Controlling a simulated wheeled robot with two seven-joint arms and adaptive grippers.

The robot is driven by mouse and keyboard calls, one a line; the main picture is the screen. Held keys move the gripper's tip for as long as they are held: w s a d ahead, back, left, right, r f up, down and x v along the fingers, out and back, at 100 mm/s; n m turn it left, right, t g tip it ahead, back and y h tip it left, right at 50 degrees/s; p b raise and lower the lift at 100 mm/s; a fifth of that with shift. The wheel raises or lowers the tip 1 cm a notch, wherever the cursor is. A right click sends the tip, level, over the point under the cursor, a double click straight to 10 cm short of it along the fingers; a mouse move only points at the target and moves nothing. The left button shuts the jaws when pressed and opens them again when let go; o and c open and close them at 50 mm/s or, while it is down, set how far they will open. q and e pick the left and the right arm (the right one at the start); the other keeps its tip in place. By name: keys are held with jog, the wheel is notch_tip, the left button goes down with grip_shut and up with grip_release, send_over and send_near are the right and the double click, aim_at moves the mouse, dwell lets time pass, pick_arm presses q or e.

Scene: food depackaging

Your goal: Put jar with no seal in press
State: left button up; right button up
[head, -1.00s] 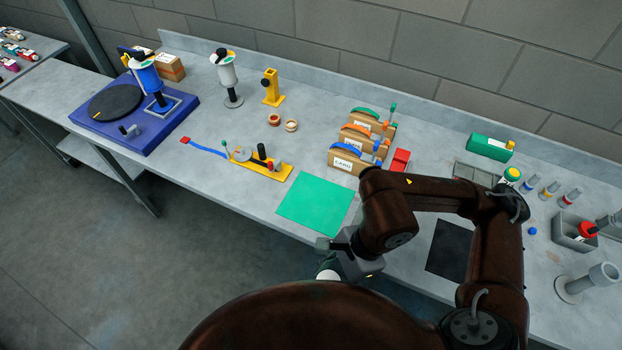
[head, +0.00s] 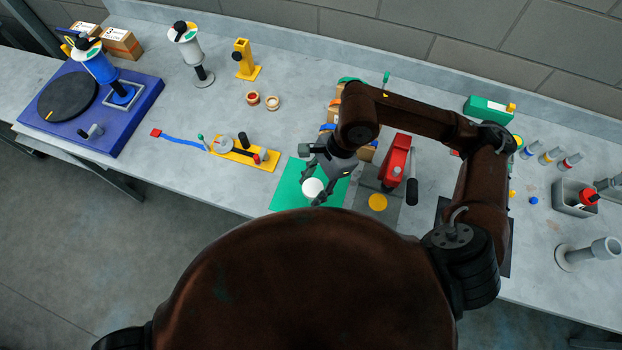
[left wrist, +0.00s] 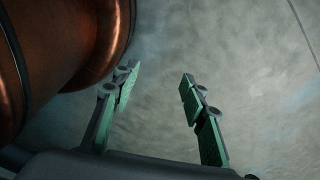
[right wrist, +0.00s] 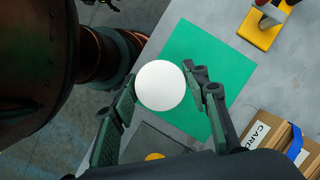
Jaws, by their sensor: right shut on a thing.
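A round white jar top (right wrist: 160,85) shows between the fingers of my right gripper (right wrist: 160,78) in the right wrist view. In the head view the white jar (head: 312,188) is over the green mat (head: 285,192), held by my right gripper (head: 311,175). Its sides are mostly hidden, and I cannot tell its height above the mat. A red press (head: 396,158) with a black handle stands right of the mat, with a yellow disc (head: 377,202) on its grey base. My left gripper (left wrist: 158,78) is open and empty above bare floor in the left wrist view.
Cardboard boxes, partly hidden by my right arm, stand behind the mat; one (right wrist: 275,140) shows in the right wrist view. A yellow tool board (head: 245,152) lies left of the mat. A black mat (head: 448,212) and a grey bin (head: 575,196) are to the right.

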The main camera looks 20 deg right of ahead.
jog(key=w+f, duration=0.3)
jog(key=w, duration=0.1)
jog(key=shift+d+f+p, duration=0.2)
jog(key=shift+d+p, duration=0.05)
jog(key=shift+p, duration=0.05)
jog(key=shift+w+d+f, duration=0.2)
jog(key=shift+w+f, duration=0.1)
jog(key=shift+f, duration=0.45)
jog(key=f, duration=0.2)
jog(key=w+f+p, duration=0.1)
jog(key=f, duration=0.1)
jog(key=shift+w, duration=0.1)
jog(key=shift+d+f, duration=0.1)
jog(key=shift+f, duration=0.35)
pick_arm(q)
jog(key=w+r, duration=0.1)
jog(key=w, duration=0.2)
jog(key=shift+r, duration=0.35)
pick_arm(e)
jog(key=o, duration=1.2)
jog(key=shift+r, duration=0.1)
